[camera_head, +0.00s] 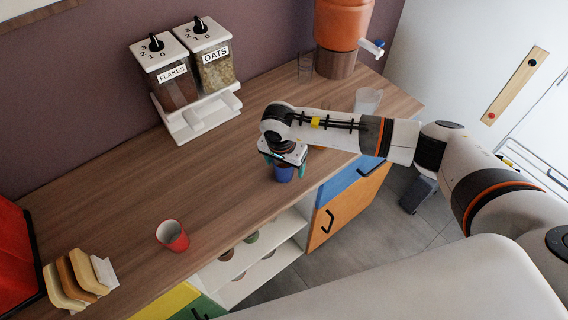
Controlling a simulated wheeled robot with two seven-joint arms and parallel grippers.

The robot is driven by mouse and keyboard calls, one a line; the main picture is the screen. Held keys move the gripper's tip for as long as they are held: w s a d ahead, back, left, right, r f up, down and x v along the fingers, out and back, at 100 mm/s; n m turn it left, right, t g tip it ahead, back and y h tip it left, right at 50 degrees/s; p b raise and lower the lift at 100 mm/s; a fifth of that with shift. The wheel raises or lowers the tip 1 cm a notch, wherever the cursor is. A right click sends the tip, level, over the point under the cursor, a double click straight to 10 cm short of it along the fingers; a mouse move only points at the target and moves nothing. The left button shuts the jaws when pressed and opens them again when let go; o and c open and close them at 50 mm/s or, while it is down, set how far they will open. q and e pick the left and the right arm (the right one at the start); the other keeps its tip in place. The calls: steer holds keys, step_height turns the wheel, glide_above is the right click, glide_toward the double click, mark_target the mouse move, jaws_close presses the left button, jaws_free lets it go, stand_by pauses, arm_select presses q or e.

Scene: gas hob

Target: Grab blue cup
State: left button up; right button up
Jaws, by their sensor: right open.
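The blue cup (283,174) stands upright on the wooden counter near its front edge. Its upper part is hidden behind my right gripper. My right gripper (284,163) points down over the cup, with its open fingers at either side of the cup's upper part. I cannot tell whether the fingers touch it. My left gripper is not in view.
A red cup (172,236) stands nearer the left on the counter (200,185). The flakes and oats dispenser (192,80) stands at the wall. Clear glasses and an orange dispenser (342,25) stand at the back right. A toast rack (75,280) is at lower left.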

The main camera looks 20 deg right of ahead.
steer(key=c, duration=1.1)
